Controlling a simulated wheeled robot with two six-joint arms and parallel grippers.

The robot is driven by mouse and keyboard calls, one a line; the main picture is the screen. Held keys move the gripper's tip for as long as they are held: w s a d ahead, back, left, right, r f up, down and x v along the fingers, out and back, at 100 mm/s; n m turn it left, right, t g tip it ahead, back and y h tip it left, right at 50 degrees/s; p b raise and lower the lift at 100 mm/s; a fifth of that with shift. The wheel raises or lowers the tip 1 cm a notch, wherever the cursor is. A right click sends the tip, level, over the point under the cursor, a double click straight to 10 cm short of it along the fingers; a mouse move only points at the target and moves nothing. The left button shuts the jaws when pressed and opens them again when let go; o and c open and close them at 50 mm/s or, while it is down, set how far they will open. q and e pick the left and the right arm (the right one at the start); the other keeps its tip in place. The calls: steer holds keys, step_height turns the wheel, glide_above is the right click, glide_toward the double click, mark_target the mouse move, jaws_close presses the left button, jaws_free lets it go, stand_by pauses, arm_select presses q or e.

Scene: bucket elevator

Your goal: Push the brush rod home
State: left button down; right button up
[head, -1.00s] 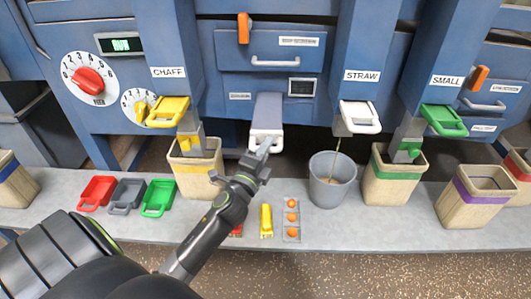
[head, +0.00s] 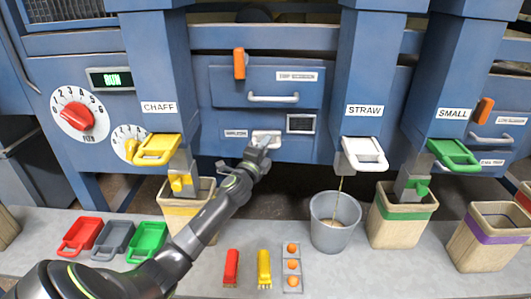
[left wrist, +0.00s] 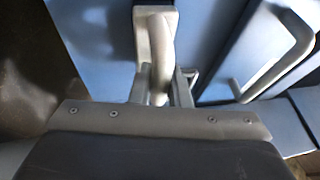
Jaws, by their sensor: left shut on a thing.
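The brush rod's pale handle (head: 268,134) sits close against the blue panel, between a small label and a dark display window. No length of rod shows in front of the panel in the head view. My left gripper (head: 259,148) is shut on this handle from the front. In the left wrist view the grey handle bar (left wrist: 160,45) runs down between the fingers of my left gripper (left wrist: 161,92), near the blue panel face. Whether the last bit of the rod is fully seated cannot be told. My right gripper is not in view.
Yellow (head: 157,150), white (head: 364,154) and green (head: 454,155) slide handles stick out nearby. A grey bucket (head: 335,222) and cloth-like bins stand on the ledge. Colored scoops (head: 147,242), a red brush (head: 231,266), a yellow one (head: 264,266) and an orange-dotted tray (head: 292,277) lie in front.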

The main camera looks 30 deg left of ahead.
arm_select(q)
steer(key=shift+w+a, duration=0.2)
steer(key=shift+w, duration=0.05)
steer(key=shift+w+r, duration=0.1)
steer(key=shift+r, duration=0.1)
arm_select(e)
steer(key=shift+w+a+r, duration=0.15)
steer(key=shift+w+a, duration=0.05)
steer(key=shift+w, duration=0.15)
arm_select(q)
steer(key=c, duration=1.8)
jaws_free()
steer(key=shift+a, duration=0.1)
steer(key=o, duration=0.4)
steer(key=shift+w+f, duration=0.15)
steer(key=shift+o, duration=0.2)
steer(key=b+v, duration=0.1)
steer(key=v, duration=1.6)
steer(key=shift+s, duration=0.25)
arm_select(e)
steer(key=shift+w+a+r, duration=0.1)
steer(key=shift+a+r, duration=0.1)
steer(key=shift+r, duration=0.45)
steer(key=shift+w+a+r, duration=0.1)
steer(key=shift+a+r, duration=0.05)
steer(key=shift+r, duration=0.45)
